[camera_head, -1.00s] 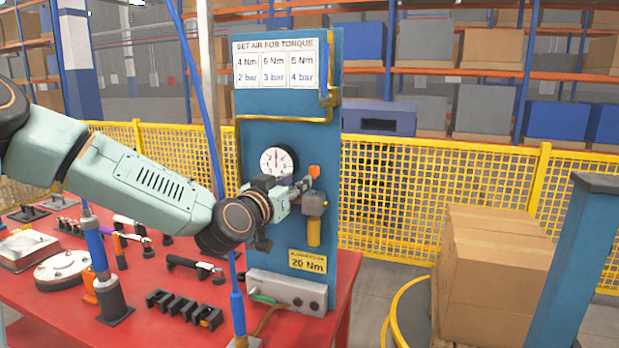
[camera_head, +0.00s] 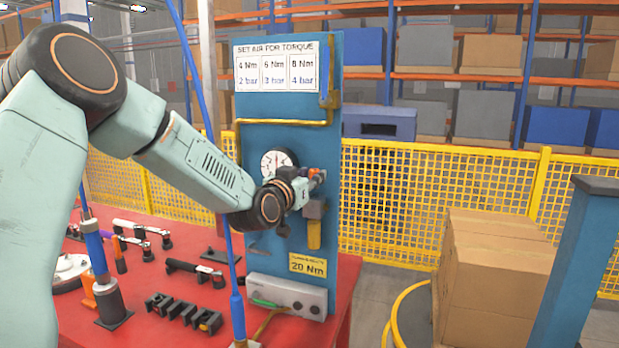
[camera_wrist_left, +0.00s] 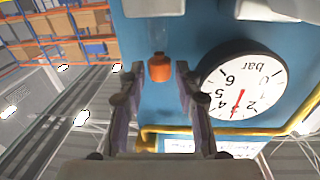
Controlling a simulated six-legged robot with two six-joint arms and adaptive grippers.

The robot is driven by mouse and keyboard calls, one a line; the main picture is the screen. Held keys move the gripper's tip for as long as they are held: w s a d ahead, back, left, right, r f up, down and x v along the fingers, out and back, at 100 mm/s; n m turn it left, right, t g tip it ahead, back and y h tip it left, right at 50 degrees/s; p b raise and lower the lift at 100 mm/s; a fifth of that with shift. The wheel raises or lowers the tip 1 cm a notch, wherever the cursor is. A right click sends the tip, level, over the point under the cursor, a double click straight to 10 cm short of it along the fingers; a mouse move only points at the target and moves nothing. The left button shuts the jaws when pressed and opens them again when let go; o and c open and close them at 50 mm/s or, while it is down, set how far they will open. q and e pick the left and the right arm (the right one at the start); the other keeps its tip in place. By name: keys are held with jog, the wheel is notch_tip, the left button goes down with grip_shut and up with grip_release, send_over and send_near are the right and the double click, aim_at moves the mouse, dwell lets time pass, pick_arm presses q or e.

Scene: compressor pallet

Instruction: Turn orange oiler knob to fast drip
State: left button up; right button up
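The orange oiler knob (camera_wrist_left: 160,68) hangs from a clear stem in the upside-down left wrist view, against the blue panel. In the head view only a bit of the orange knob (camera_head: 313,172) shows behind my gripper, above the grey oiler block (camera_head: 315,208) with its yellow bowl (camera_head: 314,235). My left gripper (camera_head: 318,178) is at knob height in front of the panel. In the left wrist view its two fingers (camera_wrist_left: 159,70) are spread, one on each side of the knob, with a visible gap on both sides. My right gripper is in neither view.
A round bar gauge (camera_wrist_left: 243,82) sits close beside the left gripper. A yellow pipe (camera_head: 285,122) runs across the blue panel (camera_head: 265,110). A grey box (camera_head: 287,294) is at the panel's foot. Tools lie on the red table (camera_head: 240,330). A blue hose (camera_head: 208,110) hangs near my left arm.

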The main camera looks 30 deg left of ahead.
pick_arm(q)
jog(key=shift+w, duration=0.1)
jog(key=shift+c, duration=0.2)
grip_shut()
jog(key=shift+d+n+y, duration=0.15)
jog(key=shift+n+y, duration=0.15)
jog(key=shift+y, duration=0.1)
jog(key=n+g+y+p, duration=0.1)
jog(key=n+g+y, duration=0.1)
jog(key=y, duration=0.1)
jog(key=d+n+g+y+p, duration=0.1)
jog(key=n+g+y+p, duration=0.1)
jog(key=n+y, duration=0.1)
jog(key=w+n+g+y+p, duration=0.1)
jog(key=n+g+y, duration=0.1)
jog(key=y, duration=0.2)
jog(key=shift+d+n+p, duration=0.25)
jog(key=shift+n+p, duration=0.05)
jog(key=shift+p, duration=0.05)
jog(key=n+g+y, duration=0.2)
jog(key=shift+w+g+p, duration=0.15)
jog(key=shift+g+p, duration=0.15)
jog(key=shift+p, duration=0.1)
jog(key=shift+w+d+n+g+y, duration=0.15)
jog(key=shift+n+g+y, duration=0.55)
jog(key=shift+n+g, duration=0.5)
jog(key=shift+g, duration=0.5)
